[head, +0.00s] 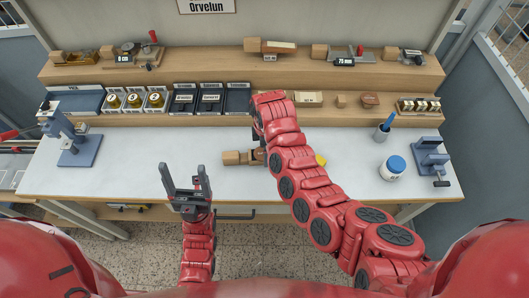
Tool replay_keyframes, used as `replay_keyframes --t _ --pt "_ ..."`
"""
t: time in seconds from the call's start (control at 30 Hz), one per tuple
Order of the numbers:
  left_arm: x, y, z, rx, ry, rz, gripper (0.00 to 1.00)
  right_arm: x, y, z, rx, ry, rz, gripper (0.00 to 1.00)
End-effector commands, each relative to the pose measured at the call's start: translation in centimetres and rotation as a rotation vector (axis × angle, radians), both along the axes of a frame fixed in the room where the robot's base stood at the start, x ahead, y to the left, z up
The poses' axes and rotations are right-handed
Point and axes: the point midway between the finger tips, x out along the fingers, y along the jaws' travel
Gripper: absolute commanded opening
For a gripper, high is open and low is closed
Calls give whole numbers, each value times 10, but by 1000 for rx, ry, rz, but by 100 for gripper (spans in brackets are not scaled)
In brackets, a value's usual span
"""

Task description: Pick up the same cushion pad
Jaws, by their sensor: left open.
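My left gripper (186,170) is open and empty, its two dark fingers pointing up above the front part of the white bench top. My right arm reaches up and left across the bench to the lower shelf. My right gripper (257,124) is mostly hidden by its own red wrist, in front of the dark trays, and its jaws cannot be made out. I cannot pick out a cushion pad for certain. A small yellow piece (320,159) shows beside my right arm on the bench. Dark labelled trays (211,101) stand on the lower shelf.
A wooden-handled tool (239,157) lies mid-bench, partly behind my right arm. A blue press (76,140) stands at left and a blue clamp (430,160) at right.

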Motion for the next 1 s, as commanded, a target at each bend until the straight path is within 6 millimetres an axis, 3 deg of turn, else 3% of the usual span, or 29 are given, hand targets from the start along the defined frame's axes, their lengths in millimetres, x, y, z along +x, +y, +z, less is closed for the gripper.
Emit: replay_keyframes --t 0.27,0.6,0.7,1.0 --pt "0 0 0 0 0 0 77 0 0 0 0 0 0 100" --pt "0 0 0 0 0 0 77 0 0 0 0 0 0 39" --pt "0 0 0 0 0 0 77 0 0 0 0 0 0 25" --pt "0 0 -2 0 0 0 77 0 0 2 1 0 0 25"
